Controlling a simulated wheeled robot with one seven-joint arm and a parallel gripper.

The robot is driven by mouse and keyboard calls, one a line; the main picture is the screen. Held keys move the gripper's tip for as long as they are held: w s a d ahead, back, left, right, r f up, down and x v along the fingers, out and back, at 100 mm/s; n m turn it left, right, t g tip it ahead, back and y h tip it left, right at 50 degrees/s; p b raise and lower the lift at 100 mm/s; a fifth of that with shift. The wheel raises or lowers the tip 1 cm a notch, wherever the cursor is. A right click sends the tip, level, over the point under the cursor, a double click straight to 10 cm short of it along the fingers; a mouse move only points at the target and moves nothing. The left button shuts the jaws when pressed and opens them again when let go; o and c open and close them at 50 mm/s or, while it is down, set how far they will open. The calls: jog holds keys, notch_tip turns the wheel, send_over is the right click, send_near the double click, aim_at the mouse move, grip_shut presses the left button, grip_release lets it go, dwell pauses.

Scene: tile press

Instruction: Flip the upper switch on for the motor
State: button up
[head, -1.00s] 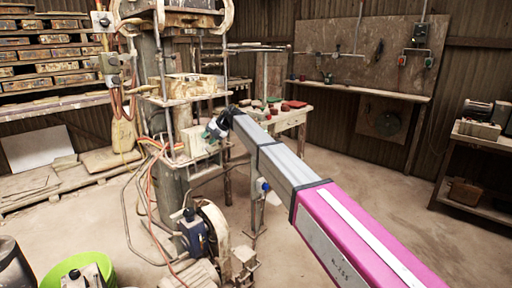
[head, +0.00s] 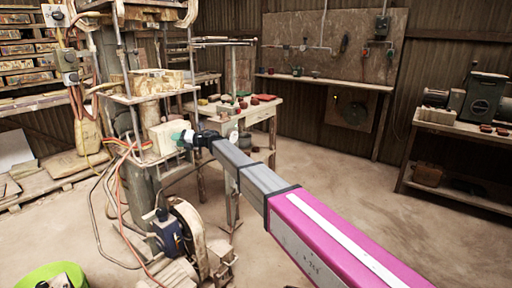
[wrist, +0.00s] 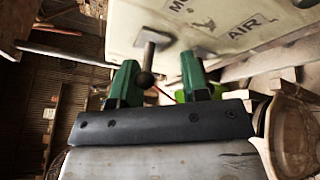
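A pale control box (head: 165,138) is mounted on the press column in the head view. In the wrist view the box (wrist: 225,35) fills the top and bears lettering with "M" and "AIR". A metal lever with a dark ball knob (wrist: 146,78) sticks out from its face, near the "M". My gripper (wrist: 160,82) has green fingers, one on each side of the knob, with a clear gap on the right. The left finger is very close to the knob; contact cannot be told. Another metal plate shows behind the right finger. In the head view my gripper (head: 184,138) is at the box's right side.
Orange hoses (head: 125,150) run to the box from the left. A motor with a flywheel (head: 190,235) stands on the floor below. A work table (head: 258,113) with small reddish items is behind my arm. The floor at right is clear.

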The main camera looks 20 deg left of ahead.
jog(key=shift+a+f+y, duration=0.1)
jog(key=shift+f+y, duration=0.1)
jog(key=shift+y, duration=0.3)
jog(key=shift+d, duration=0.3)
jog(key=w+d+f+m+t+h, duration=0.1)
jog(key=w+d+m+t, duration=0.3)
jog(key=d, duration=0.7)
jog(key=w+d+f+m+t+h, duration=0.2)
jog(key=w+d+m+t, duration=0.3)
jog(key=d, duration=0.6)
jog(key=w+d+f+m+t+h, duration=0.1)
jog(key=w+d+m+t+h, duration=0.1)
jog(key=w+d+m+t, duration=0.2)
jog(key=shift+w+d+f+m+t, duration=0.25)
jog(key=shift+d+m, duration=1.35)
jog(key=shift+d, duration=2.25)
jog(key=shift+s+t, duration=0.1)
jog(key=shift+t, duration=0.15)
